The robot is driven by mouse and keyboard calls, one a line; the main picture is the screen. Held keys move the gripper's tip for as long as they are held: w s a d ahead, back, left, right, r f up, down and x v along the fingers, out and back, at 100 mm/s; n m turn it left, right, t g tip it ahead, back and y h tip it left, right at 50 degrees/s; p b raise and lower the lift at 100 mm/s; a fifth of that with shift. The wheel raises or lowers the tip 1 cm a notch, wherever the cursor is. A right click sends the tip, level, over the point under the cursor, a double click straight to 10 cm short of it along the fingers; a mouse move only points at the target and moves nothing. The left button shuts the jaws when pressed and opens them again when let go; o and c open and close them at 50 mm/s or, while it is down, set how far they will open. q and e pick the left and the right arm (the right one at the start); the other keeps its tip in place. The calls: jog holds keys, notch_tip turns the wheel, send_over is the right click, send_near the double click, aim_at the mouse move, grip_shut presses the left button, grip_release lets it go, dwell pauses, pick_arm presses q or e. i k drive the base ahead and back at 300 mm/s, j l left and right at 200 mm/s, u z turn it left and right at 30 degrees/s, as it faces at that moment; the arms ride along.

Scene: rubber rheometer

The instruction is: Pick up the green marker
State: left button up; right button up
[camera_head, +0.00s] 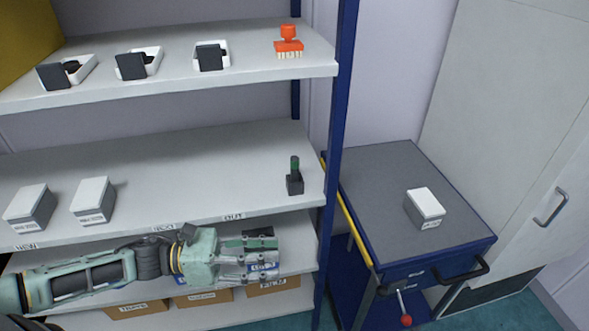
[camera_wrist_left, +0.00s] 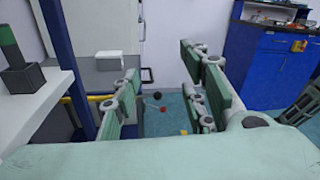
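The green marker (camera_head: 295,163) stands upright in a small black holder (camera_head: 295,184) near the right end of the middle shelf. In the left wrist view the green marker (camera_wrist_left: 8,44) and its black holder (camera_wrist_left: 22,78) show at the left edge, outside the finger gap. My left gripper (camera_head: 262,252) is in front of the shelf unit, below and a little left of the marker. In the left wrist view its fingers (camera_wrist_left: 158,98) are spread apart with nothing between them. My right gripper is in neither view.
The middle shelf (camera_head: 190,165) is clear around the holder; white-lidded boxes (camera_head: 94,199) stand left. A blue post (camera_head: 337,120) rises just right of the holder. A cart (camera_head: 385,185) with a box (camera_head: 424,206) stands right.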

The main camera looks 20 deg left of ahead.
aim_at(294, 160)
jog(key=i+j, duration=0.3)
jog(key=i, duration=0.15)
jog(key=i+j, duration=0.35)
jog(key=i, duration=0.05)
